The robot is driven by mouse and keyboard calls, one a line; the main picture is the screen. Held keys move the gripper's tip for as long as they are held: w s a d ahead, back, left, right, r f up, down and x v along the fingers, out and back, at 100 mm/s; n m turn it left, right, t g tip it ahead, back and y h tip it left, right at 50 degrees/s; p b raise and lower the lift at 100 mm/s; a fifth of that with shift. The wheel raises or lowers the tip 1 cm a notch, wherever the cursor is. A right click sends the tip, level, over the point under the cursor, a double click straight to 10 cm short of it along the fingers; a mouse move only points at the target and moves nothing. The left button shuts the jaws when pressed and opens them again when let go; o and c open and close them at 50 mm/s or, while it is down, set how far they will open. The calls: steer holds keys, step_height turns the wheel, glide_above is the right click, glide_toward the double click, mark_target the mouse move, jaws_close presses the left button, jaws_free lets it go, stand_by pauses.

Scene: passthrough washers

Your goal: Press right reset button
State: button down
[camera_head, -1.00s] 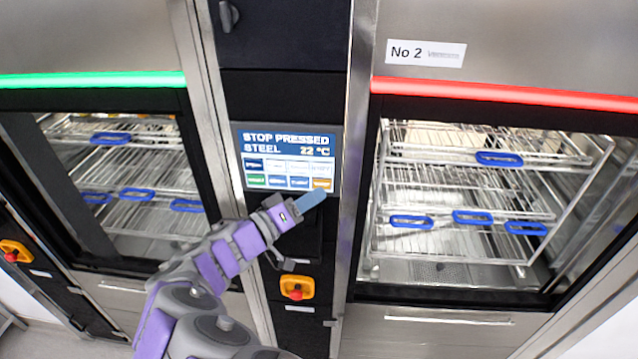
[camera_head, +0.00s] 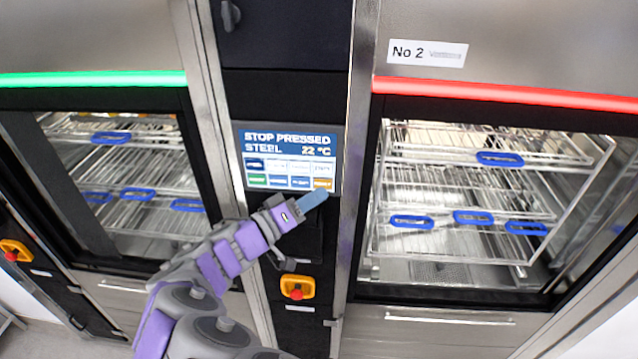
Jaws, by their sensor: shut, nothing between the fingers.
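A control screen (camera_head: 289,143) on the dark centre panel reads "STOP PRESSED STEEL 22 °C". It has two rows of small buttons, their labels too small to read. An orange button (camera_head: 322,184) is at the bottom right of the screen. My gripper (camera_head: 318,196) is shut and empty, its bluish fingertips just below the orange button; I cannot tell whether they touch the screen. A red knob on a yellow housing (camera_head: 297,288) sits lower on the panel, below my gripper. No button visibly labelled as a reset can be made out.
The right washer has a red light strip (camera_head: 510,93) and a "No 2" label (camera_head: 427,53). The left washer has a green strip (camera_head: 90,79). Both show wire racks through glass. Another red knob on yellow (camera_head: 14,251) is at the far left. A black handle (camera_head: 230,15) is above the screen.

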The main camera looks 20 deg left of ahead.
steer(key=shift+d+r, duration=0.1)
steer(key=shift+d, duration=0.25)
steer(key=shift+w+a+b, duration=0.35)
steer(key=shift+a, duration=0.15)
steer(key=shift+d, duration=0.15)
steer(key=shift+w, duration=0.25)
stand_by(0.4)
steer(key=shift+s+b, duration=0.15)
steer(key=shift+b, duration=0.3)
steer(key=shift+s+d+b, duration=0.25)
steer(key=shift+s+b, duration=0.2)
steer(key=shift+s, duration=0.05)
